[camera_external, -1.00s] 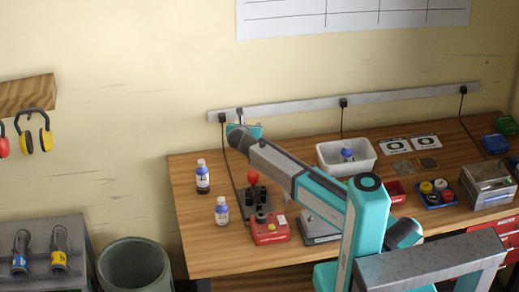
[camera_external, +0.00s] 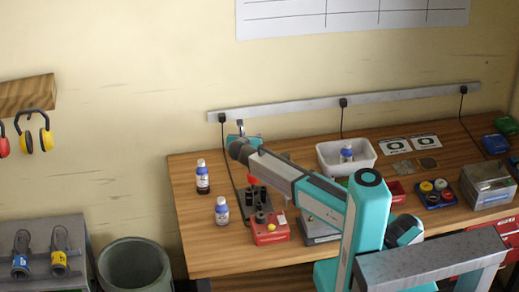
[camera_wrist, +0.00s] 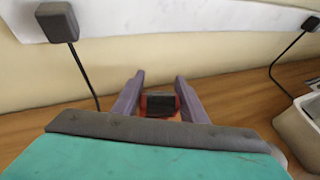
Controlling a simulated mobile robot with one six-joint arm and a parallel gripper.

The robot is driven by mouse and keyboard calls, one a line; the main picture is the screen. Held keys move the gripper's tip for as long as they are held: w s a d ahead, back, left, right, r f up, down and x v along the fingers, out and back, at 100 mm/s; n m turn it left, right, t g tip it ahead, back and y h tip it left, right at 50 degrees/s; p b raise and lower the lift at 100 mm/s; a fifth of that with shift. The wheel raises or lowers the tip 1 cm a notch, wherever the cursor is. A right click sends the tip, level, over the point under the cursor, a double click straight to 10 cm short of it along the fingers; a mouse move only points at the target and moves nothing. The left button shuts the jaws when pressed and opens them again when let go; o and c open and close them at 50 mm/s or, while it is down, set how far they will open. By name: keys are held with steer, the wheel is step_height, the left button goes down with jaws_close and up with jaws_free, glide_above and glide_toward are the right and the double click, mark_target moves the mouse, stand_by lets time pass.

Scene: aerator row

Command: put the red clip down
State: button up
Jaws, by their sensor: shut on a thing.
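The red clip (camera_wrist: 158,104) shows in the wrist view as a small red piece with a dark block at its middle. It sits between the two grey-purple fingers of my gripper (camera_wrist: 159,86), which is shut on it. The wooden bench top (camera_wrist: 45,126) is seen behind and beside the fingers. In the external view my gripper (camera_external: 241,130) is at the back of the bench (camera_external: 190,232), near the wall. The clip is hidden there behind my arm. I cannot tell whether the clip touches the bench.
A white bin (camera_external: 329,163) stands to the right. A power strip with cords (camera_external: 290,108) runs along the wall.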

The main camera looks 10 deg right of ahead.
steer(key=shift+f, duration=0.15)
steer(key=shift+f+p, duration=1)
steer(key=shift+f, duration=1.2)
steer(key=shift+f, duration=0.15)
steer(key=o, duration=1)
steer(key=shift+o, duration=0.2)
steer(key=shift+b, duration=0.3)
steer(key=b+v, duration=0.4)
steer(key=v, duration=0.9)
steer(key=shift+s+a+b, duration=0.25)
steer(key=shift+s+b, duration=0.05)
steer(key=shift+b, duration=0.1)
steer(key=c, duration=0.5)
